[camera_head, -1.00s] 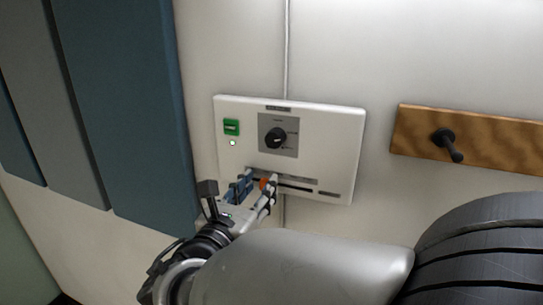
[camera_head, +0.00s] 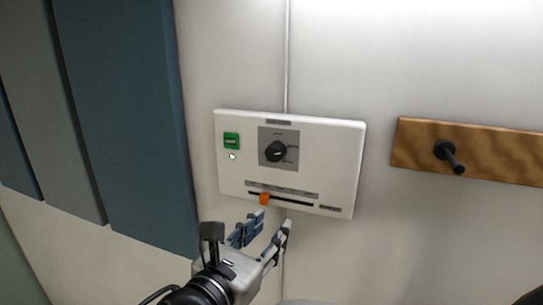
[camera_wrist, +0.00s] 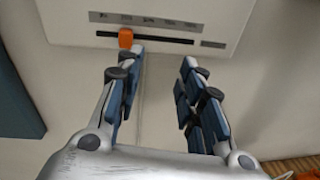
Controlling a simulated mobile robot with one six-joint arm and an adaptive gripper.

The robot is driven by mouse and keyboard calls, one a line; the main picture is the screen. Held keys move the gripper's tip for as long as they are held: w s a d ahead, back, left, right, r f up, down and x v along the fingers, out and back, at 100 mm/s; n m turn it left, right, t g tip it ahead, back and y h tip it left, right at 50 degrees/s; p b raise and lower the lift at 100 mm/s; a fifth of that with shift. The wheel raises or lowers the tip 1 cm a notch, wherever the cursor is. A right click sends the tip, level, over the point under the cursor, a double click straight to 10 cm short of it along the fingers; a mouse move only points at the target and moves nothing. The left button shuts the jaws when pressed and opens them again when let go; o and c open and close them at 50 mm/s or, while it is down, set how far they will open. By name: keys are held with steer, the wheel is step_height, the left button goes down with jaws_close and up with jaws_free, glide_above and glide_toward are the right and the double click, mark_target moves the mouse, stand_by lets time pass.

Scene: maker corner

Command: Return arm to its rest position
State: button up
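My gripper (camera_head: 268,225) is open and empty, just below the white wall panel (camera_head: 342,150) in the head view. In the wrist view my gripper (camera_wrist: 163,58) has its two fingers spread, with bare wall between them. The panel carries a black rotary knob (camera_head: 275,151), a green switch (camera_head: 231,140) with a small lit green light (camera_head: 232,156) under it, and a slot with an orange slider (camera_head: 265,198) near its left end. The orange slider (camera_wrist: 126,38) is also in the wrist view, beyond the left fingertip and apart from it.
A wooden board (camera_head: 490,153) with a black peg (camera_head: 450,157) is on the wall to the right. Blue and grey wall panels (camera_head: 130,120) stand at the left. A thin conduit (camera_head: 287,60) runs up the wall. The wall between panel and board is bare.

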steer(key=s+d+f+m+g+h+b, duration=0.1)
steer(key=s+d+f+m+g+b, duration=0.35)
steer(key=d+f+m, duration=0.35)
steer(key=s+d+f+m+g+b, duration=0.3)
steer(key=s+d+f+m+g, duration=0.2)
steer(key=d+f, duration=0.45)
steer(key=s+a+f+m+y+b, duration=0.2)
steer(key=s+f+m+y+b, duration=0.6)
steer(key=m, duration=0.8)
steer(key=shift+s+f+m+g+b, duration=0.4)
steer(key=shift+s+f+b, duration=0.5)
steer(key=shift+f, duration=0.95)
